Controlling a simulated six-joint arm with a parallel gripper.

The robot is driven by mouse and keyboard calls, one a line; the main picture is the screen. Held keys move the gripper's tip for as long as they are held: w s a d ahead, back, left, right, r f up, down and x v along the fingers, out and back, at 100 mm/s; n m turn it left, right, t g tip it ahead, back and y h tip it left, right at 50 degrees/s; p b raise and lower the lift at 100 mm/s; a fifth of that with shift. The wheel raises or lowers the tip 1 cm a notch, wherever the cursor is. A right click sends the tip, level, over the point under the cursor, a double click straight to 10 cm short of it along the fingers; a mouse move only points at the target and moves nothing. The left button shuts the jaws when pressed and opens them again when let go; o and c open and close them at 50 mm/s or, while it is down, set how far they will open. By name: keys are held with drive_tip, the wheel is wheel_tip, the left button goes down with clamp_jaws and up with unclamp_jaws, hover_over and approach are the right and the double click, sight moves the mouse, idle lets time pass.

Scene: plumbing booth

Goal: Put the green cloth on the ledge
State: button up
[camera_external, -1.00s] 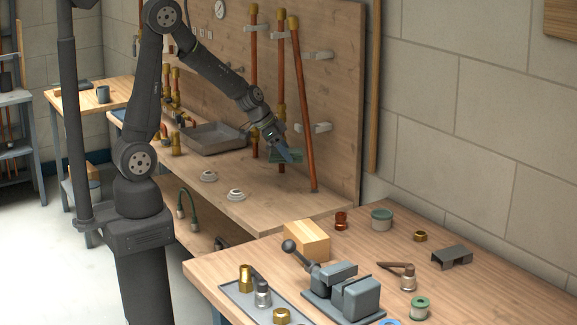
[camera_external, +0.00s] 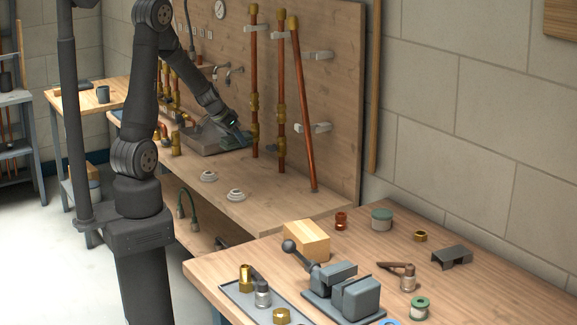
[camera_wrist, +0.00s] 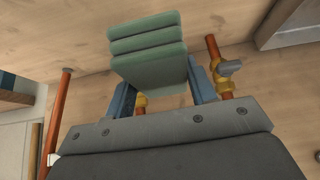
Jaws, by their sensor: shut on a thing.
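The folded green cloth (camera_wrist: 148,50) is held between the two blue fingers of my gripper (camera_wrist: 160,92) in the wrist view. In the external view my gripper (camera_external: 240,135) is over the long wooden bench ledge (camera_external: 240,208), in front of the upright copper pipes and beside the grey tray (camera_external: 205,140). The cloth there is small and mostly hidden by the gripper. Bare wood shows beyond the cloth in the wrist view. I cannot tell the exact gap between cloth and wood.
Upright copper pipes (camera_external: 281,120) stand close to my gripper, one of them leaning (camera_external: 302,110). Two pale round fittings (camera_external: 236,195) sit on the front of the ledge. The ledge's right part is mostly clear. A vise (camera_external: 342,290) stands on the nearer table.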

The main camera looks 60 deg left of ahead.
drive_tip(key=a+f, duration=0.2)
drive_tip(key=a, duration=0.1)
drive_tip(key=a+f, duration=0.2)
drive_tip(key=a, duration=0.2)
drive_tip(key=a+f, duration=0.2)
drive_tip(key=a, duration=0.2)
drive_tip(key=shift+f, duration=0.3)
drive_tip(key=shift+a+f, duration=0.1)
drive_tip(key=shift+f, duration=1.95)
drive_tip(key=shift+f, duration=0.1)
drive_tip(key=o, duration=1)
drive_tip(key=shift+r, duration=0.25)
drive_tip(key=v, duration=1.1)
drive_tip(key=shift+s+r, duration=0.25)
drive_tip(key=shift+r, duration=0.05)
